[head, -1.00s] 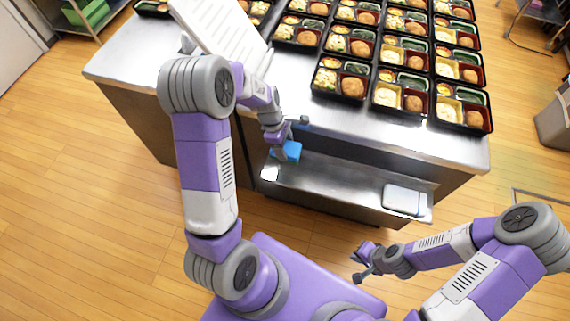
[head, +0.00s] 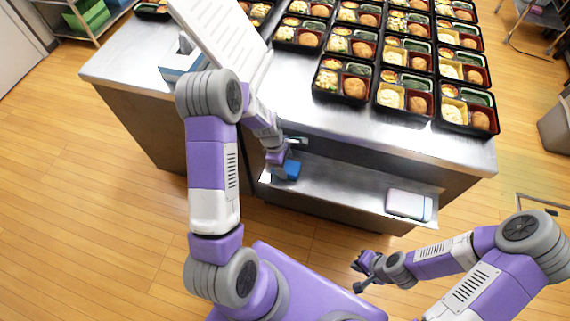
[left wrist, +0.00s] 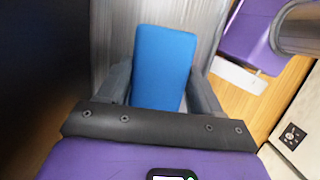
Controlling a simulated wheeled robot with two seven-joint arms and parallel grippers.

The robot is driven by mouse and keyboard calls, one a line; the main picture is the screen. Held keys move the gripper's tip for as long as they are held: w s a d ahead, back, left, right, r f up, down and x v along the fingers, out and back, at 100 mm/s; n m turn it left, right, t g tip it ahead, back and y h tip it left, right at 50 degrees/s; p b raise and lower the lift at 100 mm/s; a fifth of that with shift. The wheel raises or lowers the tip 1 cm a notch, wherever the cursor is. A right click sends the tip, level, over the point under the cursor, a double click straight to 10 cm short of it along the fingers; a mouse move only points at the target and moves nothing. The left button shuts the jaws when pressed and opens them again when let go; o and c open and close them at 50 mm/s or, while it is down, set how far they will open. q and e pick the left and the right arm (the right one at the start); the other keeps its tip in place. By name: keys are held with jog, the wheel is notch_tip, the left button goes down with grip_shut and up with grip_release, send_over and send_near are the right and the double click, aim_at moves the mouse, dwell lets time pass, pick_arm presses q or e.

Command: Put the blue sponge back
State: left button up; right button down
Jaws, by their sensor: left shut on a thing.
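The blue sponge (head: 289,171) is between the fingers of my left gripper (head: 287,160), over the left part of the metal lower shelf (head: 345,190) of the counter. In the left wrist view the sponge (left wrist: 163,65) stands out lengthwise from between the two dark fingers of my left gripper (left wrist: 162,95), which is shut on it. I cannot tell if the sponge touches the shelf. My right gripper (head: 360,276) hangs over the floor in front of the counter, apart from everything. Its fingers look apart, with nothing between them.
A pale flat box (head: 407,204) lies at the right end of the lower shelf. Many bento trays (head: 341,82) cover the countertop (head: 300,105). A white slatted panel (head: 222,35) and a tissue box (head: 183,62) stand at the counter's left. The shelf's middle is clear.

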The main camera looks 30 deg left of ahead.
pick_arm(q)
jog(key=shift+f, duration=0.15)
jog(key=o, duration=1.2)
jog(key=w+p+v, duration=0.1)
jog(key=p+v, duration=0.3)
jog(key=v, duration=0.8)
jog(key=s+d+f+m+h, duration=0.1)
jog(key=s+d+f+m, duration=1.4)
jog(key=d+m, duration=0.3)
jog(key=shift+s+d+f, duration=0.2)
jog(key=shift+s+d, duration=0.35)
jog(key=shift+d, duration=0.3)
